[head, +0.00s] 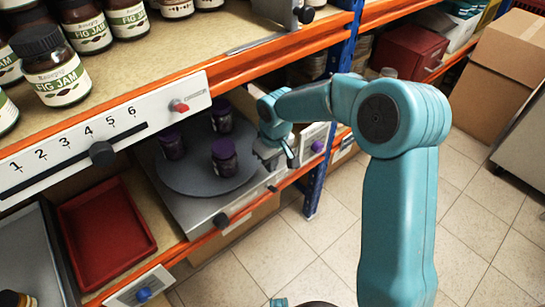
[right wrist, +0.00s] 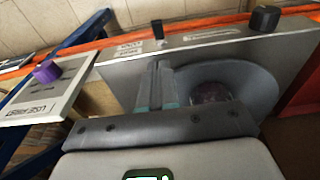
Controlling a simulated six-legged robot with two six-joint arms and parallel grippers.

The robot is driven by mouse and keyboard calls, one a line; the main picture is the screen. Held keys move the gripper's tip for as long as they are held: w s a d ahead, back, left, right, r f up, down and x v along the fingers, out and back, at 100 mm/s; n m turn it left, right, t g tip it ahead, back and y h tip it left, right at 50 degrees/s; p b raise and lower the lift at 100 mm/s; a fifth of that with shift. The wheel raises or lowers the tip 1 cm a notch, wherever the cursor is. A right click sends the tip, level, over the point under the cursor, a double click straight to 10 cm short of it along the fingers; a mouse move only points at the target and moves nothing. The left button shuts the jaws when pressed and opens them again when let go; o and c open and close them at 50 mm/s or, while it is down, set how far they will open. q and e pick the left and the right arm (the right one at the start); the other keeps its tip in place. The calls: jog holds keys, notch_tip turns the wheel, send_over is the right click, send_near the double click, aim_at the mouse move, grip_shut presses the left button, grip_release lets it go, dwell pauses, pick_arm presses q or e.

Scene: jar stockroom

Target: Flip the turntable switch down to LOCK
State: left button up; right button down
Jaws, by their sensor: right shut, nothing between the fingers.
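The turntable is a grey disc (head: 200,182) on a metal unit in the lower shelf, with several purple-lidded jars on it. A small black switch lever (head: 272,188) is at the right of its front panel; the right wrist view shows it (right wrist: 157,28) beside white labels too small to read. I cannot tell whether it is up or down. My right gripper (head: 280,166) is shut and empty, just above and behind the switch, over the unit's right end. In the right wrist view its fingers (right wrist: 160,70) point toward the switch, apparently apart from it. My left gripper is not in view.
A black knob (head: 221,220) sits left on the same panel. A purple knob (head: 318,146) is on a separate labelled box to the right. The orange upper shelf edge (head: 280,48) overhangs, and a blue post (head: 314,190) stands right. A red tray (head: 106,231) lies left.

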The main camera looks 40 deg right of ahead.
aim_at(273, 188)
jog(key=f, duration=0.2)
jog(key=f+b, duration=0.1)
jog(key=f, duration=0.3)
jog(key=shift+s, duration=0.35)
jog(key=shift+s+f+b, duration=0.2)
jog(key=shift+f+b, duration=0.15)
jog(key=shift+f, duration=0.1)
